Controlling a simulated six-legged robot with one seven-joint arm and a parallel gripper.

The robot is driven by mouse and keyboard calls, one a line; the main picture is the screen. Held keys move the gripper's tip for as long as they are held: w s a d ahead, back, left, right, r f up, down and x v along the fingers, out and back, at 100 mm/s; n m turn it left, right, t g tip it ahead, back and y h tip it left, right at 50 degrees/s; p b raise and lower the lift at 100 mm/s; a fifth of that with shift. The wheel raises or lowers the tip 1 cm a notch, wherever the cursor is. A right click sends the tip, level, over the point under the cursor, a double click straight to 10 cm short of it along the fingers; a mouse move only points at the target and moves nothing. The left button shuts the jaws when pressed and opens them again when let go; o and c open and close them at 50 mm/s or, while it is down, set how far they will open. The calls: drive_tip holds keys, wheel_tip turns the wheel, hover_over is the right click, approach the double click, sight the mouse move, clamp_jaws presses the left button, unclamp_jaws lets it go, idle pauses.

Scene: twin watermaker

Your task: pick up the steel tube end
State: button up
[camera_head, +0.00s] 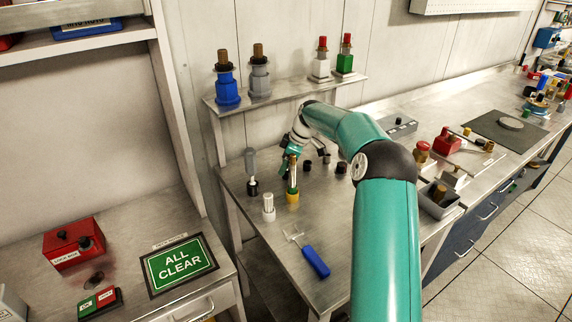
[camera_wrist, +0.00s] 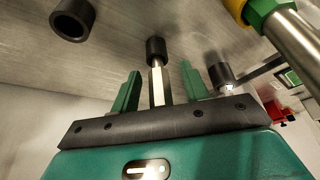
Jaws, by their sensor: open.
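In the wrist view a pale steel tube end (camera_wrist: 156,84) with a black collar (camera_wrist: 155,46) at its far end stands between the two green fingers. I take it as the steel tube end, though I cannot be sure. My gripper (camera_wrist: 160,74) is open, one finger on each side of it, with gaps showing. In the head view my gripper (camera_head: 289,155) is low over the near bench, and the tube between its fingers cannot be made out there. Whether the tube's lower part touches my gripper's palm is unclear.
A steel tube with green and yellow collars (camera_wrist: 295,45) stands close by; its yellow base (camera_head: 292,196) shows in the head view. A black ring (camera_wrist: 72,18) and another black-collared piece (camera_wrist: 222,74) flank the gripper.

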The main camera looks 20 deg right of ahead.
clamp_jaws()
drive_tip(key=shift+r, duration=0.1)
drive_tip(key=shift+r, duration=0.55)
drive_tip(key=v, duration=0.2)
drive_tip(key=shift+a+r, duration=0.15)
drive_tip(key=shift+r, duration=0.2)
drive_tip(key=s+d+r, duration=0.2)
drive_tip(key=s+r, duration=0.2)
drive_tip(key=s, duration=0.2)
drive_tip(key=s+d+r, duration=0.2)
drive_tip(key=s+r, duration=0.3)
drive_tip(key=s, duration=0.1)
drive_tip(key=shift+s+d, duration=0.35)
drive_tip(key=shift+s, duration=0.05)
drive_tip(key=shift+r, duration=0.1)
